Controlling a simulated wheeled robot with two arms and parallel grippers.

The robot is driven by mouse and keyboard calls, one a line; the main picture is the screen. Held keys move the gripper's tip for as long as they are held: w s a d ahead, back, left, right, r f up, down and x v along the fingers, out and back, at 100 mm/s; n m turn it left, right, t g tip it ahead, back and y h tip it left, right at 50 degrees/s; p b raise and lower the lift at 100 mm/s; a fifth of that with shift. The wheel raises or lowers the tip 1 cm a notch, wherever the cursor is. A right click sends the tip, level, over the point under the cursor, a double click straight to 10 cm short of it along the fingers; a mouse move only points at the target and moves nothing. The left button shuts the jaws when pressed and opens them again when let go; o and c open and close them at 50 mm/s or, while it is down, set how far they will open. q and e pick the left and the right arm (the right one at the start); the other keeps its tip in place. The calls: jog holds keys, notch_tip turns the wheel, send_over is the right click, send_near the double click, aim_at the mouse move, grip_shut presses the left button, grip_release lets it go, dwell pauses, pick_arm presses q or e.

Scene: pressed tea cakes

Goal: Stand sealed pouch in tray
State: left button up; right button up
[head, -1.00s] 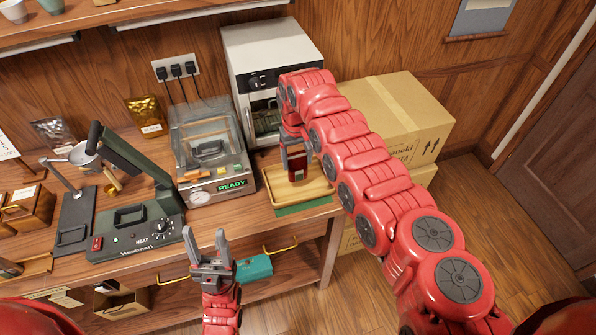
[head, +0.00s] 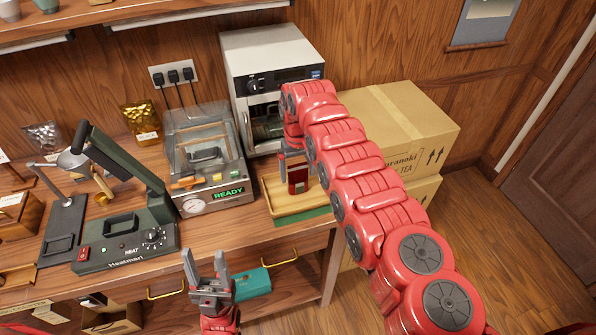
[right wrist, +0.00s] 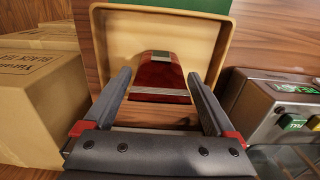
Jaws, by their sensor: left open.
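A dark red pouch (head: 298,180) with a pale band stands in the shallow wooden tray (head: 273,208) at the bench's right end. In the right wrist view the pouch (right wrist: 160,76) is between my right gripper's fingertips (right wrist: 160,80), with the tray's rim (right wrist: 97,40) around it. The right fingers are spread, with small gaps visible beside the pouch. In the head view the right gripper (head: 290,160) is partly hidden by my arm. My left gripper (head: 206,262) is open and empty in front of the bench edge.
A vacuum sealer (head: 207,155) showing READY stands left of the tray, and a white oven-like cabinet (head: 270,65) behind it. A heat sealer (head: 125,240) is further left. Cardboard boxes (head: 400,125) stand to the right. A green mat (head: 305,219) edges the tray's front.

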jog(key=shift+o, duration=0.3)
jog(key=shift+r, duration=0.55)
notch_tip(320, 180, up, 8)
jog(key=shift+a+r+b, duration=0.1)
jog(key=shift+r+b, duration=0.05)
jog(key=shift+b, duration=0.65)
jog(key=shift+r+p, duration=0.95)
jog(key=shift+s+d+r+p, duration=0.1)
jog(key=shift+d+r+p, duration=0.1)
jog(key=shift+r+p, duration=0.35)
jog(key=shift+a, duration=0.1)
